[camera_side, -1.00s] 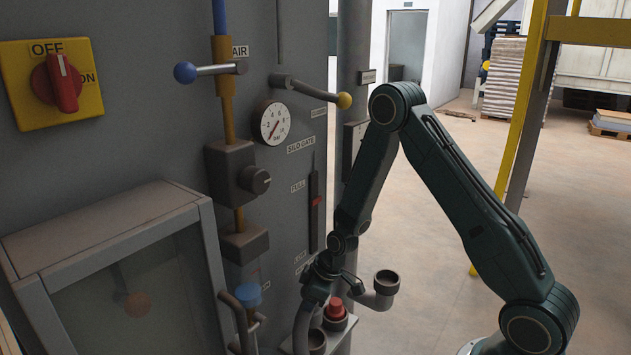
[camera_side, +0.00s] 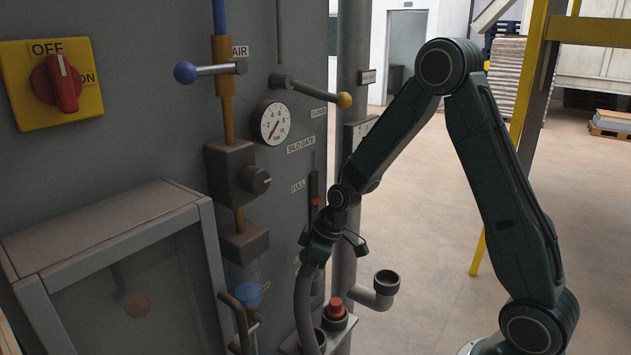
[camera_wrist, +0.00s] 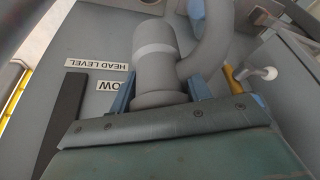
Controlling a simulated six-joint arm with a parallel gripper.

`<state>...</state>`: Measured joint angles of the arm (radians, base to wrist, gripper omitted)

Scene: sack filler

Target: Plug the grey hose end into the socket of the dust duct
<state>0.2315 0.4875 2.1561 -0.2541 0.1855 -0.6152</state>
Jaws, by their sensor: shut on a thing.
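The grey hose (camera_side: 304,305) hangs from my gripper (camera_side: 314,262) in the side view, in front of the machine's panel. In the wrist view my gripper (camera_wrist: 160,95) has its blue fingers shut on the grey hose end (camera_wrist: 156,65), a cylinder with a lighter band, from which the hose curves away. In the side view the hose end is largely hidden by the gripper. A grey elbow pipe with an open, upward-facing cup (camera_side: 386,282), which looks like the dust duct socket, is to the right of and a little below my gripper, apart from it.
A small shelf (camera_side: 338,341) below my gripper carries a red button (camera_side: 335,308) and an open round holder (camera_side: 319,340). A vertical grey pipe (camera_side: 345,230) stands behind the wrist. A lever with a yellow knob (camera_side: 344,100) juts out above.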

